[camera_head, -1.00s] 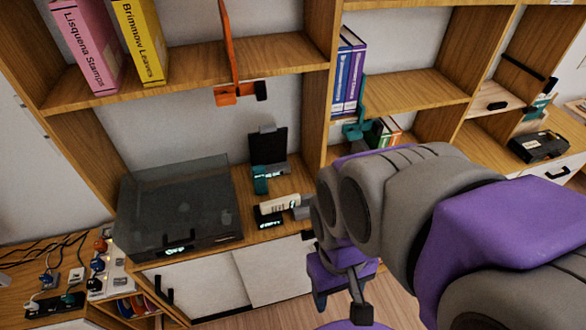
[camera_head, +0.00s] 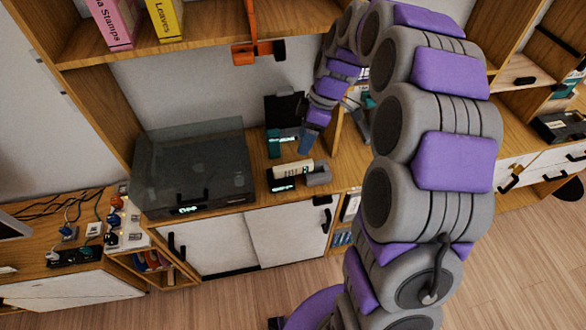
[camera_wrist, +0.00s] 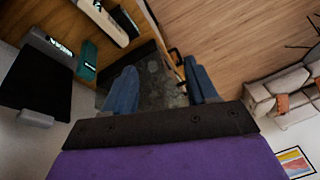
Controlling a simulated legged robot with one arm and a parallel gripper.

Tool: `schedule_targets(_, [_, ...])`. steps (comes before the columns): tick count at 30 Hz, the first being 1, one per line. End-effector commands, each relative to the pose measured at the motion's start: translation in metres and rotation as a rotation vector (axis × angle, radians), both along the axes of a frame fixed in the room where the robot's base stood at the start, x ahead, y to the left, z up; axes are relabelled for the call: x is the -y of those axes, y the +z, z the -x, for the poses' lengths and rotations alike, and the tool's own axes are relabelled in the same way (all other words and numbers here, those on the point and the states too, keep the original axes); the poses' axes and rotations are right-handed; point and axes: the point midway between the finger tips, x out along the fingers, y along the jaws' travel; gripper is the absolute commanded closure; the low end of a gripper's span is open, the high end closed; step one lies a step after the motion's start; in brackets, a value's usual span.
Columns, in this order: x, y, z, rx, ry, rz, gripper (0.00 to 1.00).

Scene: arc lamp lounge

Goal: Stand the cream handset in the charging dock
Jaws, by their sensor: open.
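The cream handset (camera_head: 293,169) lies on its side on the wooden cabinet top, beside a low black unit with a lit display (camera_head: 283,185). A grey block (camera_head: 319,175) is at its right end. The handset also shows at the top of the wrist view (camera_wrist: 103,18). I cannot tell for sure which unit is the charging dock. My gripper (camera_head: 307,143) is above the cabinet, behind the handset and apart from it. In the wrist view its two blue fingers (camera_wrist: 158,68) are spread with nothing held between them.
A turntable with a dark clear lid (camera_head: 195,165) stands to the left. Behind are a black upright panel (camera_head: 284,112) and a teal block (camera_head: 275,145). An orange bracket (camera_head: 258,52) hangs at the shelf above. Cables and plugs lie at the far left.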

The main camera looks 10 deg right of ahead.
Motion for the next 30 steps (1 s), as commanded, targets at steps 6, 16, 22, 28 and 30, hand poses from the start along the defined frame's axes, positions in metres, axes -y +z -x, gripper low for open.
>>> schedule_targets(6, [0.029, -0.043, -0.058, 0.104, 0.193, -0.058, 0.43])
schedule_targets(16, [0.051, -0.074, -0.089, 0.188, 0.326, -0.079, 0.43])
schedule_targets(22, [0.039, -0.104, -0.087, 0.183, 0.330, -0.082, 0.43])
schedule_targets(28, [0.024, -0.141, -0.087, 0.183, 0.331, -0.080, 0.43])
schedule_targets(30, [0.018, -0.154, -0.087, 0.184, 0.330, -0.080, 0.43])
